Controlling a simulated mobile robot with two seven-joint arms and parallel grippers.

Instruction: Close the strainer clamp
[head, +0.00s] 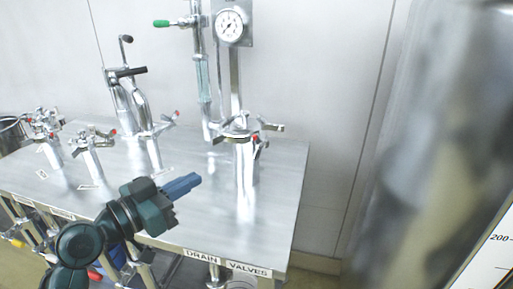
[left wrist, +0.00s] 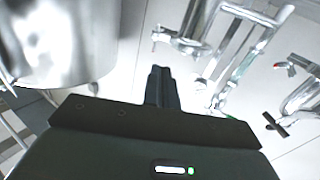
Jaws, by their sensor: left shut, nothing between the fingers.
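An upright steel cylinder (head: 245,175) stands on the right part of the steel table, and I take it to be the strainer. A clamp-like fitting (head: 240,133) with side arms and a red tip sits at its top; I cannot tell whether it is open or closed. My left gripper (head: 196,179) is shut and empty, in front of and left of the cylinder, apart from it. In the left wrist view its fingers (left wrist: 160,72) are together and touch nothing; a large shiny steel cylinder (left wrist: 60,40) is at upper left. My right gripper is not in view.
The steel table (head: 210,228) carries several other pipe fittings (head: 92,150) with red-tipped handles at left. A pressure gauge (head: 231,26) and a green-handled valve (head: 162,23) rise behind. A large blurred metallic shape (head: 420,130) fills the right side.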

